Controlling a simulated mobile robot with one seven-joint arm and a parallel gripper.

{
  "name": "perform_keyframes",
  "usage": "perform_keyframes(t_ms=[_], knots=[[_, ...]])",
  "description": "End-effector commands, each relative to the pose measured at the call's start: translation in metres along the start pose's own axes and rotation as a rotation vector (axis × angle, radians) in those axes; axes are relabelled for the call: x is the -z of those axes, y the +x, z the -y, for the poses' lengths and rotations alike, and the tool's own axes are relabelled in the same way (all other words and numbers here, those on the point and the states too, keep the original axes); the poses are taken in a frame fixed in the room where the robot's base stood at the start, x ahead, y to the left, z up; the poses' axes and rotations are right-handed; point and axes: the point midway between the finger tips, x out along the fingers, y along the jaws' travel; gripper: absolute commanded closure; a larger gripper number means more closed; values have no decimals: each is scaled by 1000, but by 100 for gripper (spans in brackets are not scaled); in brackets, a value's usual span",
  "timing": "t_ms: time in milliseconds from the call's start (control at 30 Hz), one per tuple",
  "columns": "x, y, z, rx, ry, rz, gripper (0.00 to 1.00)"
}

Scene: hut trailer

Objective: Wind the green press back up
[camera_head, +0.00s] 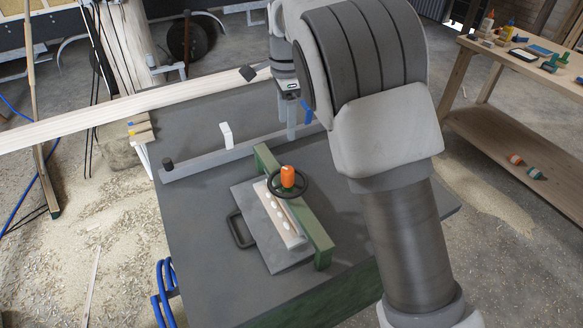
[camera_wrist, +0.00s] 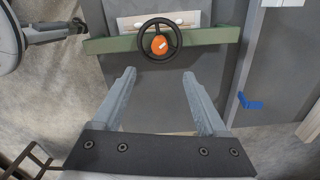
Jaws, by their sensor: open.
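The green press (camera_head: 318,238) is a green crossbar standing over a grey plate on the dark table. Its black handwheel (camera_head: 304,187) carries an upright orange knob (camera_head: 287,176). A pale board (camera_head: 281,215) with white blobs lies beneath, on the plate (camera_head: 250,207). My gripper (camera_head: 291,132) is above the table, behind the press in the head view. In the wrist view my gripper (camera_wrist: 160,76) is open and empty. Its fingers point toward the handwheel (camera_wrist: 175,42) and orange knob (camera_wrist: 159,45), apart from them. Contact between the wheel's screw and the board is hard to see.
A grey fence (camera_head: 225,151) with a white block (camera_head: 226,135) runs behind the press. A long timber beam (camera_head: 130,112) crosses at the back. A blue piece (camera_wrist: 250,102) lies to the right in the wrist view. A wooden workbench (camera_head: 500,125) stands at the right.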

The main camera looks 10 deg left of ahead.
Motion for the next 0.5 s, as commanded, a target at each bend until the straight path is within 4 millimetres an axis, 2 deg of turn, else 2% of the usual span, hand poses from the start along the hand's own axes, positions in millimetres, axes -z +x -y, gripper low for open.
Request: perform_keyframes(t_ms=[167, 500], knots=[[0, 29, -1, -5, 0, -1, 24], [0, 104, -2, -5, -2, 0, 24]])
